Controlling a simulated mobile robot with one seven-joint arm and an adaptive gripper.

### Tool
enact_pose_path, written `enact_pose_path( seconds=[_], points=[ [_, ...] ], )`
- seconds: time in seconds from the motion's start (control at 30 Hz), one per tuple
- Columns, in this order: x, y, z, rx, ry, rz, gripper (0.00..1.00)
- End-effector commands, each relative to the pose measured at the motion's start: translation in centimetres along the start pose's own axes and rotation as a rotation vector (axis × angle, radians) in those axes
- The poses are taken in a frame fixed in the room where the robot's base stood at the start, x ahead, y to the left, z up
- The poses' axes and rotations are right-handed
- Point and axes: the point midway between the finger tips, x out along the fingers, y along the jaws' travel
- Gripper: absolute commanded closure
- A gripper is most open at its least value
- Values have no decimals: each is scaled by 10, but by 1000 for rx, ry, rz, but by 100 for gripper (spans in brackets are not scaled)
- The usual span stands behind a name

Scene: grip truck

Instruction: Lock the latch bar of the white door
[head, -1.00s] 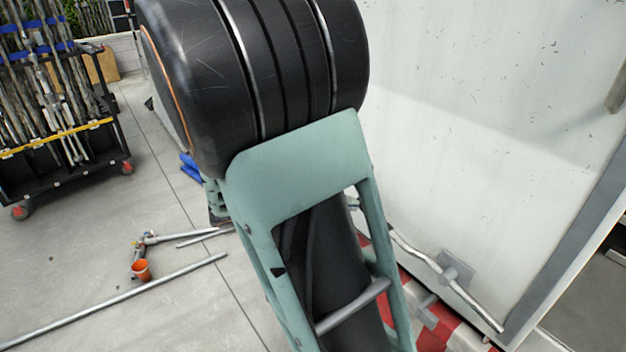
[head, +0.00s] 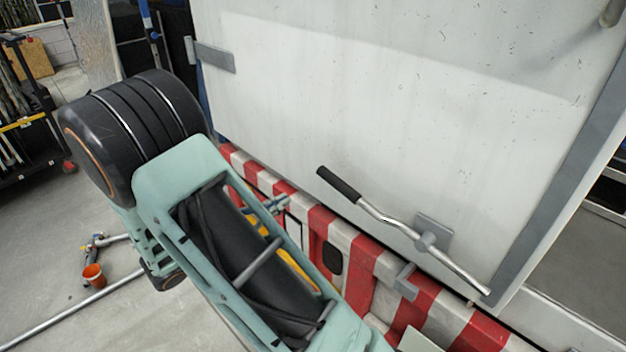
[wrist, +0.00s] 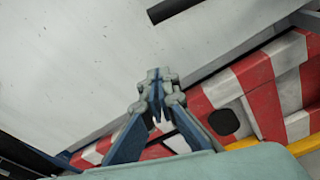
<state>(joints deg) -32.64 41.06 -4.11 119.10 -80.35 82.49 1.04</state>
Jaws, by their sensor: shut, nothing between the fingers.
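The white door (head: 400,90) fills the upper right of the head view and the upper part of the wrist view (wrist: 80,60). The latch bar (head: 385,217) is a bent silver rod on the door's lower part, with a black handle (head: 338,184) at its upper left end. It slants down to the right through a grey mount (head: 434,232). A grey bracket (head: 405,282) sits below the bar, apart from it. My gripper (wrist: 157,92) is shut and empty, below and left of the black handle (wrist: 172,9) and apart from it. Its tips show small beyond my arm in the head view.
A red and white striped bumper (head: 365,258) runs below the door. A hinge (head: 213,56) is at the door's left. A pole cart (head: 30,125) stands far left.

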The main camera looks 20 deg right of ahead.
Motion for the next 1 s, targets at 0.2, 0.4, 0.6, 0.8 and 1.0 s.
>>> enact_pose_path(
  seconds=[0.2,0.4,0.6,0.8,1.0],
  points=[
    [10,-1,1,2,-3,-3,100],
    [46,-2,1,2,-3,-6,100],
    [90,-2,1,3,-3,-5,100],
    [94,0,22,5,1,0,100],
    [88,0,36,3,0,-1,100]
  ],
)
